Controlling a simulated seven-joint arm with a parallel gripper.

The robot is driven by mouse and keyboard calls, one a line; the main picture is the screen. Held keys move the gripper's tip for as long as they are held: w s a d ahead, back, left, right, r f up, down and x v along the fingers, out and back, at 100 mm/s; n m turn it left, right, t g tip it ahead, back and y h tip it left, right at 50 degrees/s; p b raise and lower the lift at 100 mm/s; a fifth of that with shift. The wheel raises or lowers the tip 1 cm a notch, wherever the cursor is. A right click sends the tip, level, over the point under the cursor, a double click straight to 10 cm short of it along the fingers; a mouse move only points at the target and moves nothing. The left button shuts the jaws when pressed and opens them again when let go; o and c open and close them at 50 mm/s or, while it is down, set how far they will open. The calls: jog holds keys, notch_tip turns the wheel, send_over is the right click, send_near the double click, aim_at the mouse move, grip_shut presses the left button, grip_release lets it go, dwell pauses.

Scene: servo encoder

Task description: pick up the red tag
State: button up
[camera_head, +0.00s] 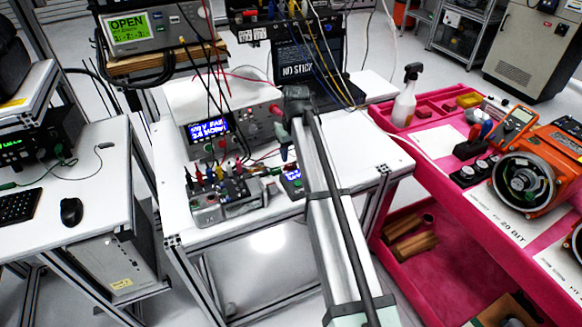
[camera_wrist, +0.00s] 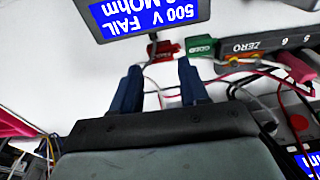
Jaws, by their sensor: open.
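In the wrist view, a small red tag (camera_wrist: 166,48) lies on the white bench just below a blue display. A green tag (camera_wrist: 200,47) with lettering lies right beside it. My gripper (camera_wrist: 157,70) points toward the red tag, with its two blue fingers apart and nothing seen clasped between them. The red tag is just beyond the fingertips, apart from them. In the head view my gripper (camera_head: 286,153) hangs low over the middle bench, partly hidden by my arm. I cannot make out the red tag clearly there.
An instrument reading "500 V FAIL MOhm" (camera_wrist: 140,18) stands just beyond the tags. A "ZERO" box (camera_wrist: 250,47) and a pink-red plug (camera_wrist: 297,66) with loose leads are to the right. In the head view, a terminal box (camera_head: 225,198) with several plugs stands left of my gripper.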

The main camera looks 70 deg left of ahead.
aim_at(291, 165)
notch_tip(291, 165, down, 4)
jog(key=shift+a+f, duration=0.15)
jog(key=shift+f, duration=0.05)
jog(key=c, duration=0.7)
